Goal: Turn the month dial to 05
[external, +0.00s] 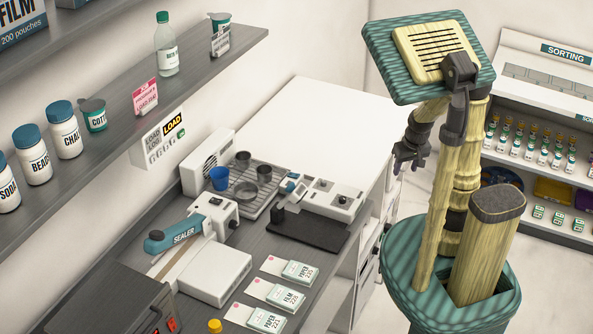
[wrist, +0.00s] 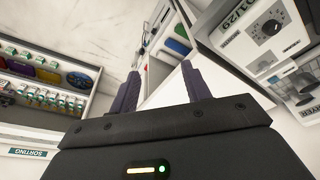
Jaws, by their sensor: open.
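A white box with a round black dial (wrist: 271,27) and a strip of printed characters (wrist: 237,14) shows at the upper right of the wrist view, tilted. I cannot read the dial's setting. In the external view, a white device with small dark knobs (external: 347,200) stands on the counter; I cannot tell which knob is the month dial. My gripper (external: 405,160) hangs in the air to the right of the counter, apart from the device. In the wrist view its two fingers (wrist: 166,90) are spread, with nothing between them.
A sorting shelf (external: 540,150) stands at the right. The white top behind is clear.

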